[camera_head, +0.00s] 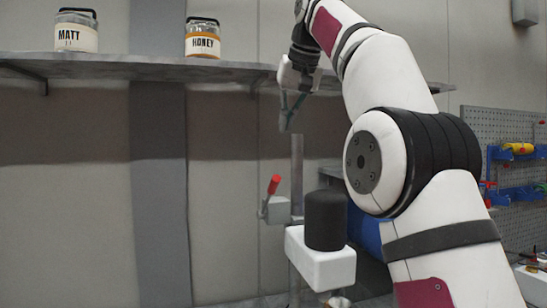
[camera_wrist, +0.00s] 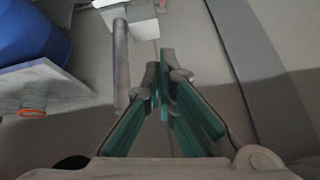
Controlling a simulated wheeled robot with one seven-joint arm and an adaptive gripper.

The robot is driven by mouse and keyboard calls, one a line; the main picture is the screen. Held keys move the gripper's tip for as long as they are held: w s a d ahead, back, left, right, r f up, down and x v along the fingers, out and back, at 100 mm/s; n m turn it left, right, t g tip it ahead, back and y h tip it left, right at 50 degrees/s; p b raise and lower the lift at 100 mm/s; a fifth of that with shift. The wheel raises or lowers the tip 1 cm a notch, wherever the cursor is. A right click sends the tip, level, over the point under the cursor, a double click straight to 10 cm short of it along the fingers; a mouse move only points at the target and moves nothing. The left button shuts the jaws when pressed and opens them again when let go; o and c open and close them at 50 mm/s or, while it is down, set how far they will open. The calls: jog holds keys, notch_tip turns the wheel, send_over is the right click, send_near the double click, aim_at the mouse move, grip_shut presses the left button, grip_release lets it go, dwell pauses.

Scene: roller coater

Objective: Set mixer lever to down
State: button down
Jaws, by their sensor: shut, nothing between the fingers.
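The red-handled mixer lever (camera_head: 273,185) points up, tilted slightly to the right, on the left side of a grey box (camera_head: 277,210) on a vertical post (camera_head: 297,165). The mixer's black cylinder (camera_head: 325,220) stands on a white block to the right of the lever. My gripper (camera_head: 286,126) is above the lever and apart from it, near the top of the post. In the wrist view its green-padded fingers (camera_wrist: 165,62) are shut with nothing between them. I cannot make out the red lever handle in the wrist view.
A grey shelf (camera_head: 130,66) with a MATT jar (camera_head: 76,32) and a HONEY jar (camera_head: 202,38) runs along the wall at upper left, near my gripper. A blue drum (camera_wrist: 28,35) shows in the wrist view. The space left of the lever is clear.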

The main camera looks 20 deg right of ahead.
jog(key=w+a+f+p, duration=0.1)
jog(key=w+f, duration=0.2)
jog(key=f, duration=0.8)
jog(key=shift+p, duration=0.3)
jog(key=shift+a+f, duration=0.1)
jog(key=shift+f, duration=0.1)
